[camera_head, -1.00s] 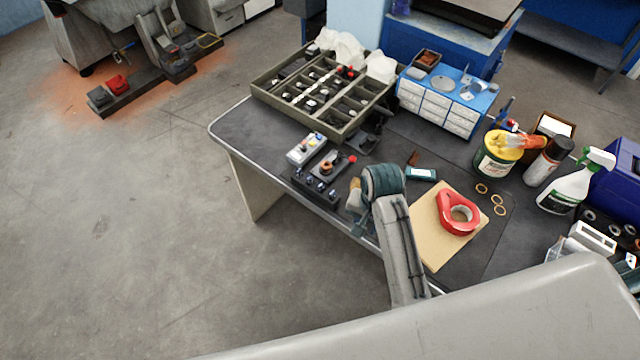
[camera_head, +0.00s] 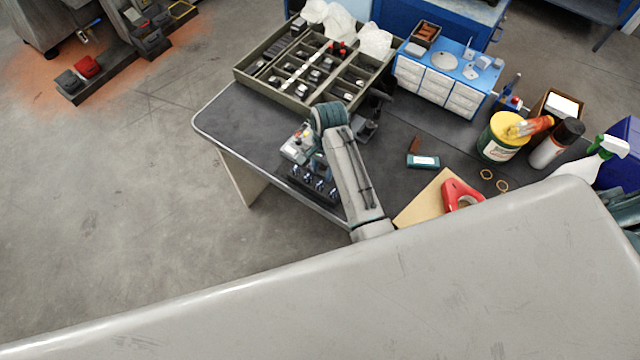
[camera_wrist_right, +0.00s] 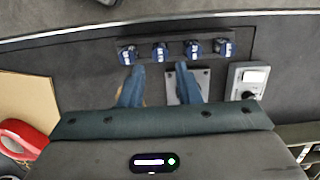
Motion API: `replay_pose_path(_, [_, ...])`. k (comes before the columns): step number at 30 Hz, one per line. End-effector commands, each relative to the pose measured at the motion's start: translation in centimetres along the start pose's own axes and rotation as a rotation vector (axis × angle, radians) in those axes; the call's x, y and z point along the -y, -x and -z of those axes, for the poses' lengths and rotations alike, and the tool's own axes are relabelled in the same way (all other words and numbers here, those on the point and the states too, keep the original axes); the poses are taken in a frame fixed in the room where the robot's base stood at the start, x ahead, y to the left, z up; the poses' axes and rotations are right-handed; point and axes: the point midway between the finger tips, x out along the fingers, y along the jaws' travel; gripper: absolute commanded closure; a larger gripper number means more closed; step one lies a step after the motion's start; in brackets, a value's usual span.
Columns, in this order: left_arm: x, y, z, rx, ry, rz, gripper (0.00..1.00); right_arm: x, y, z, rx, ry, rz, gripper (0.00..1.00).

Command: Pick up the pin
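A dark rack (camera_head: 290,178) with several blue-and-silver pins (camera_head: 320,184) stands near the front edge of the bench, partly behind my right arm. In the right wrist view the rack (camera_wrist_right: 172,42) lies across the top, with the upright pins (camera_wrist_right: 160,51) in a row. I cannot tell which pin the task means. My right gripper (camera_wrist_right: 160,76) has its two blue fingers apart, with no pin between them. In this view its fingertips lie just below the rack's near side. In the head view the arm's wrist hides most of its fingers. My left gripper is not in view.
Red tape (camera_head: 456,193) and a tan board (camera_head: 425,200) lie to the right. Bare bench top (camera_head: 235,115) shows at the left.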

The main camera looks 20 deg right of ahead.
Motion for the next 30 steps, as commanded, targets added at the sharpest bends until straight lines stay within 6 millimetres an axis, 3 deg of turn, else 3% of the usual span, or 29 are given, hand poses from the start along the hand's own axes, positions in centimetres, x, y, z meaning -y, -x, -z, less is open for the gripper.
replay_pose_path(6, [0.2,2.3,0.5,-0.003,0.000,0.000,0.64,-0.2,-2.5,-0.6,0.003,0.000,-0.005,0.70])
replay_pose_path(11, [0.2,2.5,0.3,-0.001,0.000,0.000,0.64,-0.1,-4.5,-0.5,0.002,0.000,-0.003,0.70])
replay_pose_path(20, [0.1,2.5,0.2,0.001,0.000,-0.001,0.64,-0.1,-5.1,-0.5,0.000,0.000,0.000,0.70])
replay_pose_path(24, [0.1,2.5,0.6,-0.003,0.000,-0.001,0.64,-0.1,-5.1,-0.5,0.000,0.000,0.000,0.97])
replay_pose_path(30, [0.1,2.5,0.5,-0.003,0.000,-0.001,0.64,-0.1,-5.0,-0.5,0.000,0.000,0.000,1.00])
